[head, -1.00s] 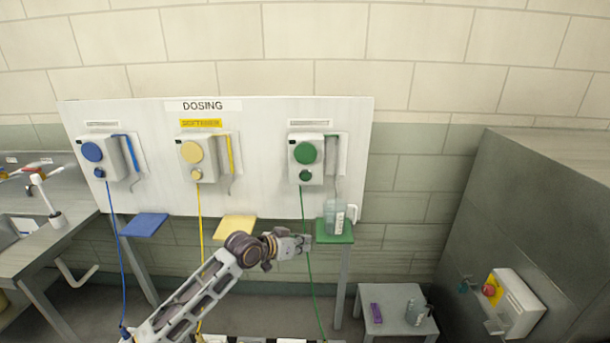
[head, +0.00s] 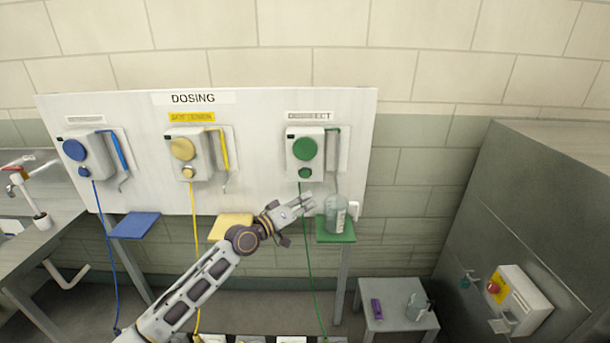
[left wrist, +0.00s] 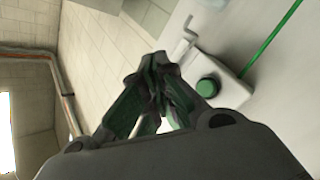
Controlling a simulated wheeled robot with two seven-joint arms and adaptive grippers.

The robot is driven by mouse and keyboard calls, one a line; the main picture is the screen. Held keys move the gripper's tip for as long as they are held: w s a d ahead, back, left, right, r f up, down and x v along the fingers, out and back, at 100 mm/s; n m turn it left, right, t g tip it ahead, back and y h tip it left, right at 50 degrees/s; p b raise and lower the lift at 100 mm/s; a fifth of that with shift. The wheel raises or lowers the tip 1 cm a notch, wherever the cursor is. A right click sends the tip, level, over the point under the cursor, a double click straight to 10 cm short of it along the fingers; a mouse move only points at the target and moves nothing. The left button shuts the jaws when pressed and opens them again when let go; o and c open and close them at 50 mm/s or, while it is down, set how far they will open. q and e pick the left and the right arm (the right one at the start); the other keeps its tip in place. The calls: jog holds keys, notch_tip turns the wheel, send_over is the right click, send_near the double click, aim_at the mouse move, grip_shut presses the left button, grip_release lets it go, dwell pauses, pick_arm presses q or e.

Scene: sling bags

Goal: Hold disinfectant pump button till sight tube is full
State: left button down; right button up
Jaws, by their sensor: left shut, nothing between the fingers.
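The green disinfectant pump (head: 305,152) is on the white dosing board, under a label reading roughly "DISINFECT". It has a large green knob and a smaller green button (head: 305,173) below. A sight tube (head: 334,165) runs down at the pump's right; its fill level is too small to tell. A clear bottle (head: 336,213) stands on the green shelf beneath the tube. My left gripper (head: 306,200) is shut and empty, just below the small button and apart from it. In the left wrist view, the closed fingers (left wrist: 165,75) are near the green button (left wrist: 207,88). My right gripper is not in view.
A yellow pump (head: 184,152) and a blue pump (head: 78,152) hang to the left, with a yellow shelf (head: 231,226) and a blue shelf (head: 136,225). A small grey table (head: 395,322) and a box with a red button (head: 493,287) are at the lower right.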

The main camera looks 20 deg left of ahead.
aim_at(305, 173)
pick_arm(q)
jog(key=shift+w+a+r+n, duration=0.2)
jog(key=shift+a+r+n, duration=0.1)
jog(key=shift+r+n, duration=0.1)
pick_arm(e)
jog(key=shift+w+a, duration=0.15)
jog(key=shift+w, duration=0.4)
pick_arm(q)
jog(key=w+a+b, duration=0.2)
jog(key=w+b, duration=0.5)
jog(key=w, duration=0.1)
jog(key=shift+w+a, duration=0.15)
jog(key=shift+w, duration=0.05)
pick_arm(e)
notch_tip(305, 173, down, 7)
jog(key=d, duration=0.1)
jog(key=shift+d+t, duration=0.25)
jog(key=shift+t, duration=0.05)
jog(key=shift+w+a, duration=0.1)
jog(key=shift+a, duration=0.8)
